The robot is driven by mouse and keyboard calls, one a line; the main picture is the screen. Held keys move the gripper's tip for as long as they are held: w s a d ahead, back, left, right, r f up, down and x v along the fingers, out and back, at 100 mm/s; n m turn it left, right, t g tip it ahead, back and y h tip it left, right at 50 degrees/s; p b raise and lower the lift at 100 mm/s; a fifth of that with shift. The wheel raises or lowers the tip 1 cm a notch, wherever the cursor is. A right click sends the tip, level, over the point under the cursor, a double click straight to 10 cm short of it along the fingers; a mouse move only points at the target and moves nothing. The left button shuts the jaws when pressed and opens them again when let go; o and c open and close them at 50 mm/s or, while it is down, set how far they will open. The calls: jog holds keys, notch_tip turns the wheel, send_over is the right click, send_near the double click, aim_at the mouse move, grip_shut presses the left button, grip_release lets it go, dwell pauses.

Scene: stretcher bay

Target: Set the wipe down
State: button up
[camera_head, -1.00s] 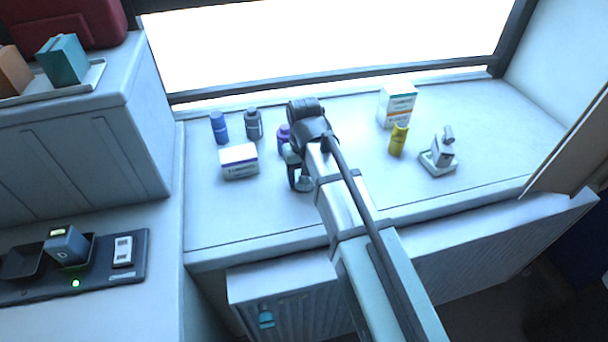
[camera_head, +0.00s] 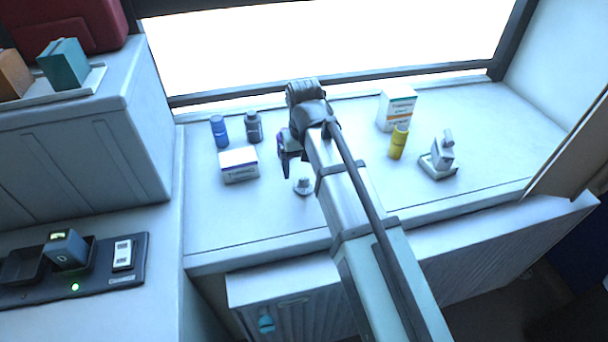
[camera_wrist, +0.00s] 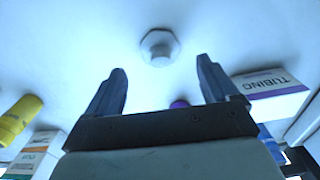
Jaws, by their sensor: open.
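The wipe appears to be the small, pale, eight-sided piece with a round knob on top (camera_head: 302,187). It rests upright on the white counter (camera_head: 250,215), just in front of my gripper (camera_head: 287,165). In the wrist view the wipe (camera_wrist: 160,47) lies beyond the fingertips, centred between them and touching neither. My gripper (camera_wrist: 160,66) is open and empty, raised above the counter. My wrist partly hides a purple item behind it.
A tubing box (camera_head: 239,164), a blue bottle (camera_head: 219,130) and a grey bottle (camera_head: 254,126) stand left. A yellow bottle (camera_head: 398,142), a white carton (camera_head: 396,108) and a white device (camera_head: 440,158) stand right. The counter's front is clear.

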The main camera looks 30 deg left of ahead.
aim_at(304, 178)
notch_tip(304, 178, up, 7)
dwell(0.4)
